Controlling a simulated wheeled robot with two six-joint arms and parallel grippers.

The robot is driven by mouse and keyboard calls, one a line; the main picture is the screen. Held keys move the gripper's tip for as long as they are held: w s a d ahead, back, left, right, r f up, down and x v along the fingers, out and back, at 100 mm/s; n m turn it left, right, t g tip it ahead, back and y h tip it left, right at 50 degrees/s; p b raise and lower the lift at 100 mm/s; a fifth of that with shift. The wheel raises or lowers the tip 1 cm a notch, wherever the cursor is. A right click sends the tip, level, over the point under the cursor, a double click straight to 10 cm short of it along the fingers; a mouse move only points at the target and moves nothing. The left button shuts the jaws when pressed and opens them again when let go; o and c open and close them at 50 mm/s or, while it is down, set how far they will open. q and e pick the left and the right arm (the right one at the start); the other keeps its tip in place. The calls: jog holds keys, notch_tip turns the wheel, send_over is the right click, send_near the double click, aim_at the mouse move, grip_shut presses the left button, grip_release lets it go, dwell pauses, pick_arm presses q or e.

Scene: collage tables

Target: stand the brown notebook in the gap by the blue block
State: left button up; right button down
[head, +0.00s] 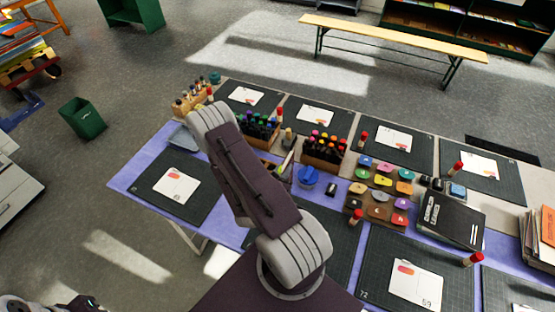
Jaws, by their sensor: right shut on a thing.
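My right arm (245,175) rises from the bottom middle and bends over the table, so its wrist and gripper are mostly hidden behind the arm link. A thin pale edge (287,160) shows just right of the link; it seems to be the brown notebook, held nearly edge-on in my shut right gripper, but its cover cannot be made out. A small blue block (458,191) stands at the right of the table beside small dark pieces. Any gap there is too small to judge. My left gripper cannot be made out.
A black notebook (451,220) lies near the blue block.

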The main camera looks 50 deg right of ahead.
dwell(0.5)
jog(key=w+a+f+n+t+y+b, duration=0.25)
jog(key=w+a+n+t+b, duration=0.3)
jog(key=w+a, duration=0.85)
jog(key=a+n+t+y+b, duration=0.1)
jog(key=a+y+b, duration=0.1)
jog(key=a, duration=0.9)
jog(key=s, duration=0.1)
jog(key=s+f+m+g+h, duration=0.1)
jog(key=s, duration=0.1)
jog(key=s+a+f+m+h, duration=0.1)
jog(key=shift+s+g, duration=0.15)
jog(key=shift+g, duration=0.2)
jog(key=shift+d, duration=0.1)
